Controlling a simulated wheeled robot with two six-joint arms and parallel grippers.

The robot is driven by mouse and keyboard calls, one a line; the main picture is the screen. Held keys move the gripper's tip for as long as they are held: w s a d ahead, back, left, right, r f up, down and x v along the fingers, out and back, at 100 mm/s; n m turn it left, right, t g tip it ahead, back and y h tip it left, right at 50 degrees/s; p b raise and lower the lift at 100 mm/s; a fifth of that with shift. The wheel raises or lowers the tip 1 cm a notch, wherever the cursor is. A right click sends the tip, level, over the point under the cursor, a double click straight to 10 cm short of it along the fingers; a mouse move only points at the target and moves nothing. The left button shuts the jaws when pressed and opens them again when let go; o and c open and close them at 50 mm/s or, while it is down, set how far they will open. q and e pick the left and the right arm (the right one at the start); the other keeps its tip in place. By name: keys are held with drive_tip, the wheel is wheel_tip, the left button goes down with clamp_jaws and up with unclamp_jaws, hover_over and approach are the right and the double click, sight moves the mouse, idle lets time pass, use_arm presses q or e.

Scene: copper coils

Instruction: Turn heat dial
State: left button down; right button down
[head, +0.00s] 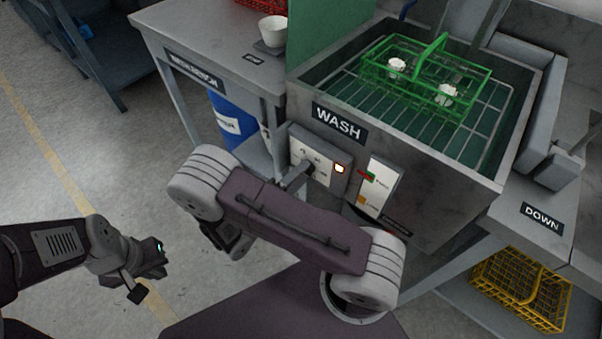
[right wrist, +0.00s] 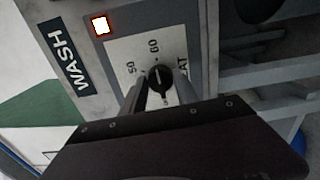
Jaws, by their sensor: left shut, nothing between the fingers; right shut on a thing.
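The heat dial is a round black knob (right wrist: 159,80) on a pale plate in the right wrist view. Its printed numbers 50 and 60 and part of the word HEAT show around it. My right gripper (right wrist: 160,88) is shut on the knob, one finger on each side. In the head view the pale dial plate (head: 312,162) sits on the front of the wash tank, and my right gripper (head: 308,170) reaches it; the knob is mostly hidden there. My left gripper (head: 148,283) is shut and empty, low at the left above the floor.
An orange-white lamp (head: 340,169) glows beside the dial. A switch panel (head: 378,186) is to its right. The wash tank (head: 338,123) holds a green basket (head: 432,71) with white cups. A workbench (head: 194,72) stands left, a yellow crate (head: 519,290) low right.

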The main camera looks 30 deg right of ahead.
drive_tip(key=shift+w+f+n+p, duration=0.1)
drive_tip(key=shift+n+p, duration=2.6)
drive_tip(key=shift+n, duration=6.2)
drive_tip(key=shift+w+n+p, duration=0.1)
drive_tip(key=shift+n+p, duration=2.55)
drive_tip(key=shift+n, duration=6.25)
drive_tip(key=c, duration=0.9)
unclamp_jaws()
drive_tip(key=shift+a, duration=0.1)
drive_tip(key=shift+c, duration=0.2)
